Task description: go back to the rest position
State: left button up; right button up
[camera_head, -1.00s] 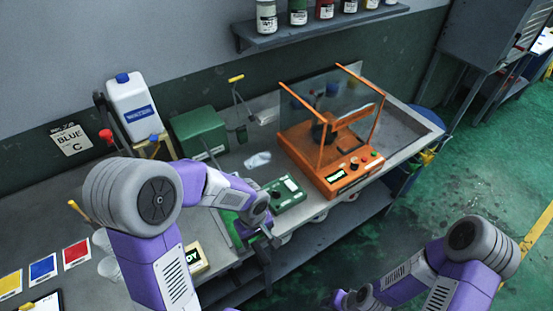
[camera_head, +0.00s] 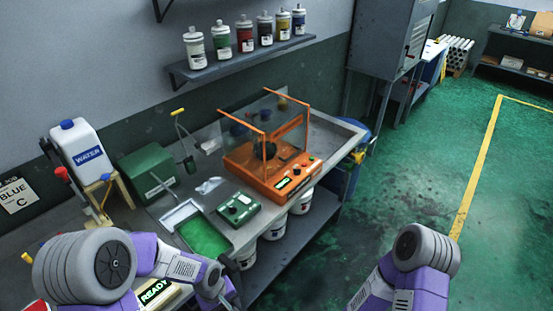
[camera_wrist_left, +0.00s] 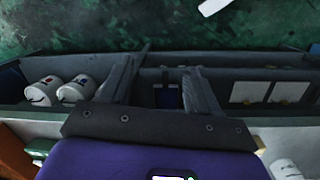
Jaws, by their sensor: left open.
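My left gripper (camera_wrist_left: 160,72) shows in the left wrist view with its two dark fingers spread apart and nothing held between them. Behind the fingers are the grey bench edge and the green floor. In the head view my left arm comes in at the bottom left, and its gripper is at the bottom edge, near the front of the bench, mostly cut off. My right arm shows bent at the bottom right of the head view, over the floor. Its gripper is outside the picture.
The bench holds a green tray (camera_head: 205,238), a small green device (camera_head: 239,209), an orange machine with clear panels (camera_head: 275,180), a green box (camera_head: 148,172) and a white water jug (camera_head: 82,150). Buckets (camera_head: 274,225) stand under it. The green floor (camera_head: 430,160) at right is clear.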

pick_arm(q)
jog(key=s+d+f+m+h+b, duration=0.1)
jog(key=s+d+f+m, duration=0.1)
jog(key=f, duration=0.5)
jog(key=s+d+f+m+h+b, duration=0.1)
jog(key=s+d+f+m, duration=0.1)
jog(key=s+f, duration=0.3)
notch_tip(320, 180, down, 3)
jog(key=shift+d+f+t+h, duration=0.15)
jog(key=shift+d+t+h, duration=0.15)
jog(key=shift+s+f, duration=0.3)
jog(key=shift+c, duration=1.8)
